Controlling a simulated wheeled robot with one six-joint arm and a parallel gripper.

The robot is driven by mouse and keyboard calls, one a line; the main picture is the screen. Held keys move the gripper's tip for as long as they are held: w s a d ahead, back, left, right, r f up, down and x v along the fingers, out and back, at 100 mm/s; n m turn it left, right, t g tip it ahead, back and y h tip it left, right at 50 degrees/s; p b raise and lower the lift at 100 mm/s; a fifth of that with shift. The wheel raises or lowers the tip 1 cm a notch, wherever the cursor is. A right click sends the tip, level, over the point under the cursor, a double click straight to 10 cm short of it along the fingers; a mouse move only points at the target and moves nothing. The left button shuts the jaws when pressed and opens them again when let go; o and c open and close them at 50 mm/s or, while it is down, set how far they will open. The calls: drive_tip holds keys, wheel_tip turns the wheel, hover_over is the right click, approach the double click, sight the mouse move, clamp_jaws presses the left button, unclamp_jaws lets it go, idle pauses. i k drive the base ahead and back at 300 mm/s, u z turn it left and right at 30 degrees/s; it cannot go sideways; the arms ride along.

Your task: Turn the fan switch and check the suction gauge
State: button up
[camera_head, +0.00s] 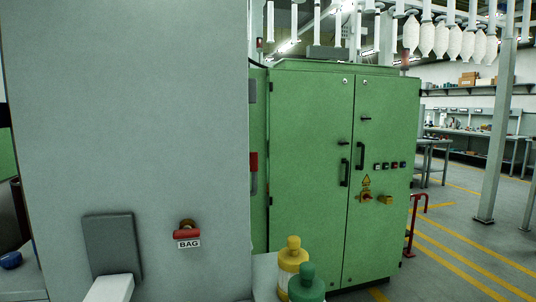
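No part that I can make out as my gripper shows in the head view. No dial that I can tell as the suction gauge shows, and no switch in view is readably marked as the fan switch. A green cabinet (311,150) with two shut doors stands in the middle. Its right door carries a red-and-yellow rotary switch (366,197) under a yellow warning triangle (366,181), and a row of small buttons or switches (390,165).
A yellow-topped bottle (291,262) and a green-topped bottle (307,285) stand close in front. A dark grey plate (112,243) and a white block (110,289) are low at left. A red rail (411,225) and grey post (497,140) stand right; yellow-lined floor (460,250) is open.

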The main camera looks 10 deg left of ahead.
sight(253, 155)
drive_tip(key=i, duration=0.8)
drive_tip(key=z, duration=1.1)
drive_tip(key=i, duration=1.85)
drive_tip(key=u, duration=3.5)
